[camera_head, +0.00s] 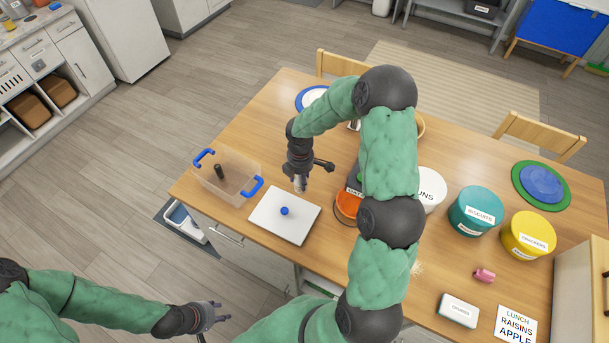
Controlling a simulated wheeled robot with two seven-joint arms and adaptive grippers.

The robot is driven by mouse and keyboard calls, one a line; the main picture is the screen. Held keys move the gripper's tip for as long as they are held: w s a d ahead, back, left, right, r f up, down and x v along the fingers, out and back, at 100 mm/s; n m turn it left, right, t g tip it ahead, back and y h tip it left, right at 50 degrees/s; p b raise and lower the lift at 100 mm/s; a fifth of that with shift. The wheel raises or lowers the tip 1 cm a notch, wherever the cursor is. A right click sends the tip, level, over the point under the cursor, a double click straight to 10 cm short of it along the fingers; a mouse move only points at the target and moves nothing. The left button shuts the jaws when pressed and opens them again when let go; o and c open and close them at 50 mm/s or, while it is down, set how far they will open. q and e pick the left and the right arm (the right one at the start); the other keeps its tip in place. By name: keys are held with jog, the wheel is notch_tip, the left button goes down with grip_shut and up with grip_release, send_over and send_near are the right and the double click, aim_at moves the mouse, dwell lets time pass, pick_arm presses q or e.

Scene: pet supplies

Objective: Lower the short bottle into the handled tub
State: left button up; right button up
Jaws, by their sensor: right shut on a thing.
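The handled tub (237,178) is a clear box with blue handles at the table's left end. A dark upright item (219,171) stands in it. My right gripper (300,173) points down to the right of the tub, above the far edge of a white square panel. It is shut on a small pale grey thing (300,184), which looks like the short bottle and is mostly hidden by the fingers. My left gripper (214,313) is low at the front left, away from the table, with its fingers apart and nothing seen between them.
The white panel (268,222) with a blue knob (284,211) lies beside the tub. An orange container (347,203) stands right of it, partly behind my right arm. White (430,187), teal (475,211) and yellow (528,235) canisters stand farther right.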

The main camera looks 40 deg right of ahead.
jog(key=w+a+r, duration=0.1)
jog(key=w+a, duration=0.7)
jog(key=w, duration=0.4)
jog(key=w+a+r, duration=0.1)
jog(key=w+a, duration=0.8)
jog(key=w, duration=0.3)
jog(key=shift+w+a+r, duration=0.3)
jog(key=shift+r, duration=0.05)
jog(key=shift+f+b, duration=0.1)
jog(key=shift+b, duration=0.2)
notch_tip(320, 180, down, 10)
jog(key=b, duration=0.6)
jog(key=shift+b, duration=0.3)
dwell(1.1)
jog(key=shift+f+b, duration=0.95)
jog(key=shift+f, duration=0.35)
dwell(1.2)
